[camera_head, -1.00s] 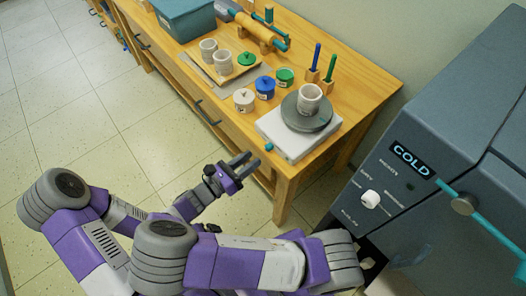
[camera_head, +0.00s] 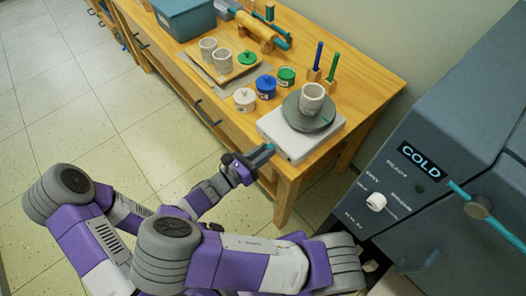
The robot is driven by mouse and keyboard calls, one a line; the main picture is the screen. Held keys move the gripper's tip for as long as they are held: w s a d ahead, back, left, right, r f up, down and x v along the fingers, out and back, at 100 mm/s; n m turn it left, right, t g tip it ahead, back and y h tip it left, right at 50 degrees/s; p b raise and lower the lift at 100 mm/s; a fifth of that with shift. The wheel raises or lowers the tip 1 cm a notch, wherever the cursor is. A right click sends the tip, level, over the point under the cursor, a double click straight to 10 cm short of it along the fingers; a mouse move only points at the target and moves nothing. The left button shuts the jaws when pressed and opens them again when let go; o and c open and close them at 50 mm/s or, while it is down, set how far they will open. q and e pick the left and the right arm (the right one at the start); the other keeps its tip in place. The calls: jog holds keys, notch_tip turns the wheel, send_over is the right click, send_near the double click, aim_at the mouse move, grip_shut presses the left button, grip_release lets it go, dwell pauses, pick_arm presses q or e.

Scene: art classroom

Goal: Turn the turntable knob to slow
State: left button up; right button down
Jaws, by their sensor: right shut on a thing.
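The turntable is a white base (camera_head: 272,126) with a dark grey round plate (camera_head: 294,114) on top, at the near right corner of the wooden table. A white cup (camera_head: 311,97) stands on the plate. The small teal knob (camera_head: 269,147) is at the base's front left side, largely covered by my fingers. My right gripper (camera_head: 262,153) is shut on the knob, coming from the lower left. The knob's pointer and speed marks cannot be made out. My left gripper is not in view.
Paint jars (camera_head: 266,87), a board with cups (camera_head: 236,74) and upright tools (camera_head: 330,67) stand behind the turntable on the table (camera_head: 367,82). A grey kiln-like box (camera_head: 441,140) with a white dial (camera_head: 376,202) stands at right. The floor at left is clear.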

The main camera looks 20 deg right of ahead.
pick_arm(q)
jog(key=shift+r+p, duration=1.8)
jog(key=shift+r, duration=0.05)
pick_arm(e)
jog(key=shift+f+m, duration=0.1)
jog(key=shift+m, duration=2.8)
jog(key=shift+s, duration=0.1)
jog(key=c, duration=1.2)
grip_release()
jog(key=shift+a, duration=0.1)
